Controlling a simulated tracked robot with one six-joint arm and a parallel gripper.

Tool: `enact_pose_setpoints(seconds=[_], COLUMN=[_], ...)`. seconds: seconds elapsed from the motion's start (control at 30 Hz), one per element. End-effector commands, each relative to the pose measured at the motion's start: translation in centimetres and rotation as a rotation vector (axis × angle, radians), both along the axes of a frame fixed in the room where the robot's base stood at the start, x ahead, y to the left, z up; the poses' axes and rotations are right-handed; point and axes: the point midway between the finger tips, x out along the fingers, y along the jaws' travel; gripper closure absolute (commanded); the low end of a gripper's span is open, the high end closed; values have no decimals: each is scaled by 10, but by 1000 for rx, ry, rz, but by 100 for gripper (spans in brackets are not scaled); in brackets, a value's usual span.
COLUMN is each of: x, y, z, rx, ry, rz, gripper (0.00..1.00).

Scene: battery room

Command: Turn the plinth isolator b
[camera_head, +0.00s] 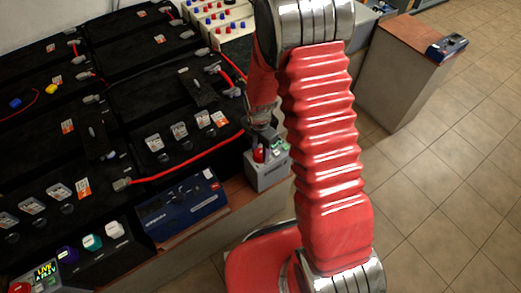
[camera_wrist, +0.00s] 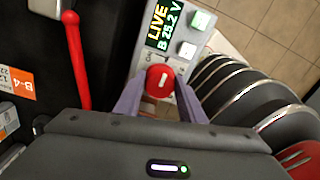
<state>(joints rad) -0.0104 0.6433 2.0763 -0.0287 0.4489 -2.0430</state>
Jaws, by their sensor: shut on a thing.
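The plinth isolator b is a grey box (camera_head: 267,175) with a red knob (camera_head: 258,155) on top, at the bench's front edge. In the wrist view its display (camera_wrist: 163,27) reads LIVE, B and 25.2 V. The red knob (camera_wrist: 160,78) has a white mark lying roughly in line with the display. My gripper (camera_wrist: 160,90) has one finger on each side of the knob and is shut on it. In the head view my gripper (camera_head: 262,143) is over the box, and the fingertips are partly hidden.
Black battery blocks (camera_head: 150,90) fill the bench. A red cable (camera_head: 190,162) runs left of the isolator, also seen in the wrist view (camera_wrist: 76,60). A blue box (camera_head: 182,207) lies nearby. Another display unit (camera_head: 42,275) stands at lower left. The tiled floor at right is free.

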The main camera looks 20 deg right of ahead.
Motion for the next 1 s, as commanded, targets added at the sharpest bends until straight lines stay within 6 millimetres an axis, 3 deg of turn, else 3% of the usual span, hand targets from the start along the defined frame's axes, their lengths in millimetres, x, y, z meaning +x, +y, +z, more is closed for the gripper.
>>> enact_pose_setpoints(seconds=[0.47, 1.0], x=[3, 5], y=[5, 6], z=[1, 2], rx=[0, 2], ry=[-7, -11], rz=[-110, -555], gripper=[86, 86])
